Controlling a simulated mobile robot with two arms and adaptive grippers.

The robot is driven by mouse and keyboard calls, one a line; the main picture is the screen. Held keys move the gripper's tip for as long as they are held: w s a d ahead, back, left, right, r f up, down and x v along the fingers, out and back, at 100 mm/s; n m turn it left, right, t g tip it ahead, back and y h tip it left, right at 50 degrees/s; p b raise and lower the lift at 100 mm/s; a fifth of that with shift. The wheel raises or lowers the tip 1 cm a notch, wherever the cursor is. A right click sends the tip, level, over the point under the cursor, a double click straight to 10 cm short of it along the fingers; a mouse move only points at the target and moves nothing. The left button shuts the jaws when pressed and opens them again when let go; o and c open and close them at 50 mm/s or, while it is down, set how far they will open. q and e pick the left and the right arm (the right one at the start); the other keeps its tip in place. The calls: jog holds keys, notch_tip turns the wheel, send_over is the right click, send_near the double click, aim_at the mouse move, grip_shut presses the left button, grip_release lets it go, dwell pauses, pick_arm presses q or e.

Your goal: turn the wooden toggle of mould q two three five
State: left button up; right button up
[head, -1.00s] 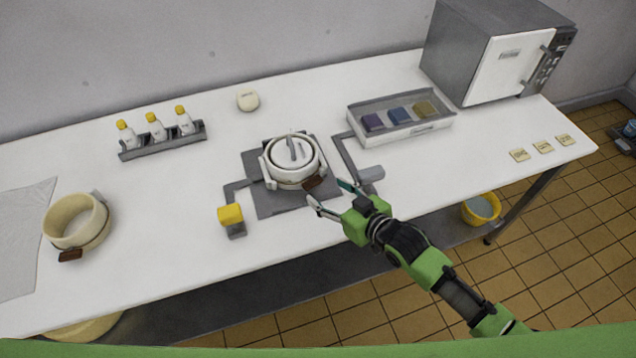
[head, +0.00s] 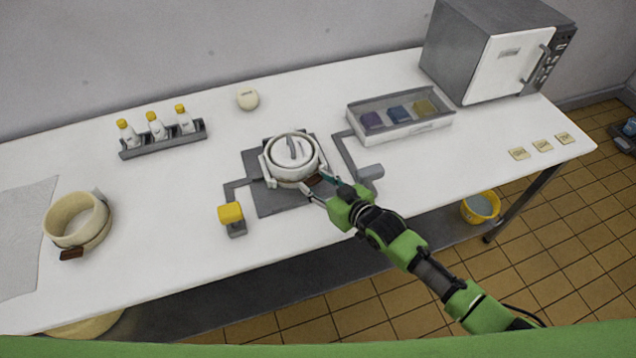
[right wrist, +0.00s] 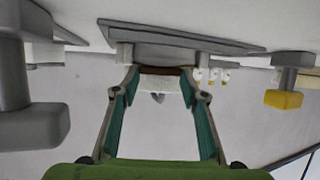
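A round white mould (head: 290,160) with a lid and a grey bar handle stands on a grey plate (head: 268,203) mid-table. Its brown wooden toggle (head: 314,181) is on its front right side, partly hidden by my gripper. My right gripper (head: 313,184) is open, its fingertips at the toggle. In the right wrist view the toggle (right wrist: 161,70) shows as a brown strip between the two teal-lined fingertips (right wrist: 160,78); I cannot tell if they touch it. A cream open mould (head: 80,207) with a brown toggle (head: 71,254) stands at the left. I cannot read any mould number. My left gripper is not in view.
Grey arms flank the plate, with a yellow-topped block (head: 231,214) at left and a grey block (head: 371,171) near my right gripper. Behind are a bottle rack (head: 163,144), a round cream piece (head: 247,99), a tray (head: 401,131) and a microwave-like oven (head: 500,60).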

jog(key=shift+w+d+f+m+y+b, duration=0.25)
jog(key=shift+m+b, duration=0.35)
jog(key=shift+b, duration=0.3)
jog(key=m+y+b, duration=0.1)
jog(key=b, duration=0.3)
jog(key=m+g+y+b, duration=0.1)
jog(key=m+b, duration=0.1)
jog(key=b, duration=0.2)
jog(key=shift+d+f+g, duration=0.15)
jog(key=shift+f+g, duration=0.05)
jog(key=shift+g, duration=0.1)
jog(key=shift+r+m+y+b, duration=0.25)
jog(key=shift+m+b, duration=0.05)
jog(key=shift+b, duration=0.45)
jog(key=o, duration=1.1)
jog(key=shift+d, duration=0.1)
jog(key=v, duration=1.2)
